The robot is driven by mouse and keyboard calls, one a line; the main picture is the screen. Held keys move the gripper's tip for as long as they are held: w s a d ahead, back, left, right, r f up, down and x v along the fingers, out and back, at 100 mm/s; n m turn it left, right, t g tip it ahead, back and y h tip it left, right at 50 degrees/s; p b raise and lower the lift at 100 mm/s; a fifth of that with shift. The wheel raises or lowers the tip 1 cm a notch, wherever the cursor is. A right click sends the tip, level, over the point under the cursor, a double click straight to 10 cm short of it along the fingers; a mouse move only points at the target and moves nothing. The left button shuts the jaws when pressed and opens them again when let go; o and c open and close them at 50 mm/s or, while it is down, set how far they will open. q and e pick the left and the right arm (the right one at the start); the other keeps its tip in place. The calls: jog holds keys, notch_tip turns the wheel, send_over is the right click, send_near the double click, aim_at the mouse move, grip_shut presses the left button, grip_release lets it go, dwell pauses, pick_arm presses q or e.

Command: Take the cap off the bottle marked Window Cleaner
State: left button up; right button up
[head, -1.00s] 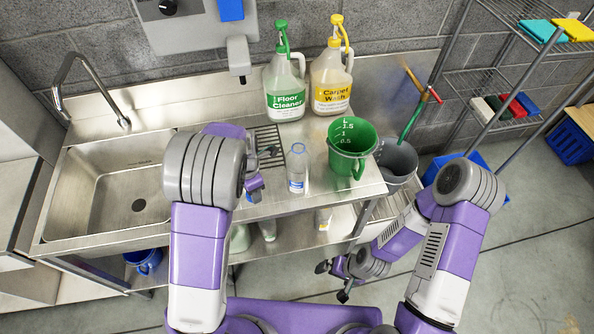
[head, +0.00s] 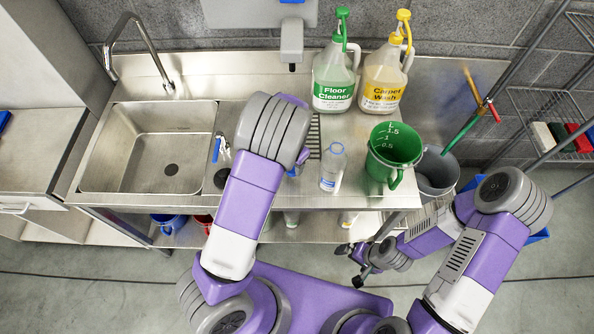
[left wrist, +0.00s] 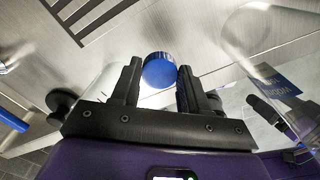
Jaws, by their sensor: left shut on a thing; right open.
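A clear bottle (head: 332,166) with a blue label stands upright on the steel counter, its top apparently open. In the left wrist view the bottle (left wrist: 262,50) is at the right, its upside-down label partly seen and seeming to read "Window". A round blue cap (left wrist: 160,70) sits between my left gripper's (left wrist: 158,80) fingertips, which are shut on it, apart from the bottle. In the head view my left arm mostly hides that gripper, just left of the bottle. My right gripper (head: 351,265) is open and empty, low in front of the counter.
A Floor Cleaner jug (head: 334,75) and a Carpet Wash jug (head: 383,82) stand behind the bottle. A green measuring bucket (head: 392,150) is to its right, with a grey bin (head: 437,172) beyond. The sink (head: 150,145) is at the left. A blue-handled item (head: 216,150) lies near it.

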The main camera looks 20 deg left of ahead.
aim_at(293, 172)
pick_arm(q)
jog(key=shift+f+b, duration=0.3)
jog(key=shift+f, duration=1.65)
jog(key=shift+f, duration=0.1)
jog(key=o, duration=1.2)
jog(key=shift+f, duration=0.1)
jog(key=shift+c, duration=0.2)
notch_tip(293, 172, up, 12)
jog(key=p, duration=0.2)
jog(key=shift+r, duration=0.25)
jog(key=shift+s+f, duration=0.1)
